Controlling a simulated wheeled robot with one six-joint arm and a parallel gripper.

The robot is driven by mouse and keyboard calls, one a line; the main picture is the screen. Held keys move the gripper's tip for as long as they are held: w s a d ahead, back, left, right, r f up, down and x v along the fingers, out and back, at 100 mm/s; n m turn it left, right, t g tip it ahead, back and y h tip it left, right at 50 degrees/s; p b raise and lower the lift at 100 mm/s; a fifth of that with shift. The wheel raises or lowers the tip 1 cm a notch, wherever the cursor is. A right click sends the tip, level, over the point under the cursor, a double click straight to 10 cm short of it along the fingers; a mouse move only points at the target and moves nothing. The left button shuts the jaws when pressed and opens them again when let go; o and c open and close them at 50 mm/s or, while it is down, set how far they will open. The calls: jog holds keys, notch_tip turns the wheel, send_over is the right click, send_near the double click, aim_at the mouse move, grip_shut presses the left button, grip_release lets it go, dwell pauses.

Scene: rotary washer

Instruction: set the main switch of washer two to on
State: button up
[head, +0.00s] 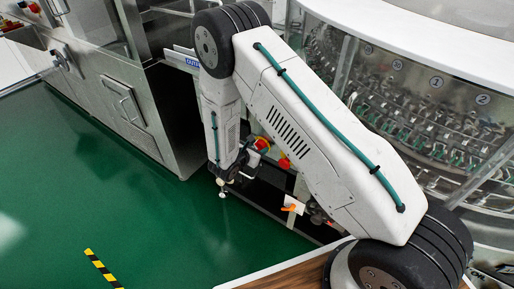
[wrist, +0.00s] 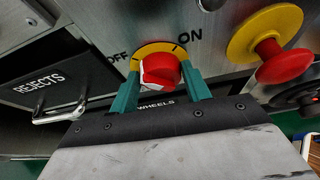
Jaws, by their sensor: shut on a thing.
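A red rotary switch knob (wrist: 162,72) sits on a yellow plate (wrist: 158,48) in the wrist view, on a metal panel. "OFF" is printed at its upper left and "ON" at its upper right. A white mark on the knob faces left, toward the OFF side. My gripper (wrist: 161,78) has its two teal fingers on either side of the knob and is shut on it. The word "WHEELS" shows just below, partly behind my gripper. No washer number shows by this switch. In the head view my arm hides much of the panel, and the grip cannot be made out.
A red mushroom button (wrist: 285,64) on a yellow collar stands close at the right, with a dark round control (wrist: 305,96) below it. A "REJECTS" drawer (wrist: 45,85) with a protruding handle (wrist: 60,114) is at the left. The green floor (head: 75,180) is open at the left.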

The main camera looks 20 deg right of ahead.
jog(key=m+t, duration=0.1)
jog(key=m+t+y, duration=0.1)
jog(key=m, duration=0.1)
jog(key=shift+s+d+f, duration=0.1)
jog(key=shift+s+d, duration=0.1)
jog(key=shift+s, duration=0.1)
jog(key=m, duration=0.1)
jog(key=m+t, duration=0.1)
jog(key=shift+s+d+f+m+t+y, duration=0.1)
jog(key=shift+s+f+m+t+y, duration=0.05)
jog(key=shift+m+t+y, duration=0.2)
jog(key=shift+s+d+f+m+t, duration=0.15)
jog(key=shift+m+t, duration=0.45)
jog(key=shift+m, duration=0.6)
jog(key=shift+w+a+f+m+t, duration=0.15)
jog(key=shift+m+t, duration=0.4)
jog(key=shift+m, duration=0.7)
jog(key=shift+s+d+f+m+t, duration=0.15)
jog(key=shift+m+t, duration=0.45)
jog(key=shift+m, duration=0.6)
jog(key=shift+c, duration=0.2)
jog(key=o, duration=1)
